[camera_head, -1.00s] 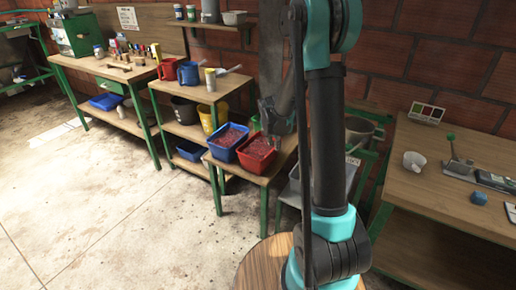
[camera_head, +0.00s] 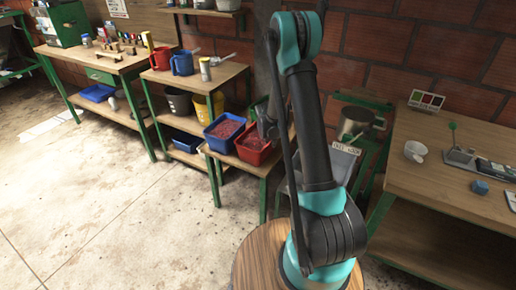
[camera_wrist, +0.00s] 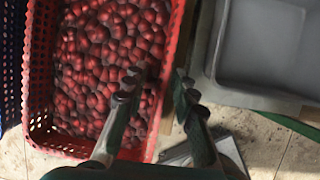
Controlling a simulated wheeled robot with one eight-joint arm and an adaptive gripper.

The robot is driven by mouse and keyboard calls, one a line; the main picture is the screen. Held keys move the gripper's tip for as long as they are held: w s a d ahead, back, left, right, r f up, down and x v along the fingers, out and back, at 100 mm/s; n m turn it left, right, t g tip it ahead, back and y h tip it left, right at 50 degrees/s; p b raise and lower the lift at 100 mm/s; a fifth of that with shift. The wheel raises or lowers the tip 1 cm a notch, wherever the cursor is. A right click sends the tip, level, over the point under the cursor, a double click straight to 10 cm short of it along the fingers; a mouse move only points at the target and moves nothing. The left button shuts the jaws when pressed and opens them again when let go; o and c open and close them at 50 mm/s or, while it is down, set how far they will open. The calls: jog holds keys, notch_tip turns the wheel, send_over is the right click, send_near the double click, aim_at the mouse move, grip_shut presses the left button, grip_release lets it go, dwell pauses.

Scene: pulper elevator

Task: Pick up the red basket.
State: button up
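The red basket (camera_head: 252,157), full of dark red cherries, stands on the low wooden table in the head view. In the wrist view the red basket (camera_wrist: 70,147) fills the left half, and its right wall runs down the middle. My gripper (camera_wrist: 157,95) is open and empty. One finger is over the cherries inside the basket and the other is outside the right wall, so the fingers straddle that wall. I cannot tell whether they touch it. In the head view my gripper (camera_head: 267,122) is at the basket's right side, partly hidden by my arm.
A blue basket (camera_head: 220,144) of cherries stands close left of the red one. A grey tray (camera_wrist: 262,98) lies right of the red basket. Shelves with a yellow bucket (camera_head: 203,107) are behind left. A bench (camera_head: 455,195) is on the right. The floor in front is clear.

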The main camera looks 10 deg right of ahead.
aim_at(271, 153)
jog(key=shift+x, duration=3.4)
jog(key=shift+s+a+f, duration=0.1)
jog(key=shift+s+a, duration=0.05)
jog(key=shift+c, duration=0.2)
grip_shut()
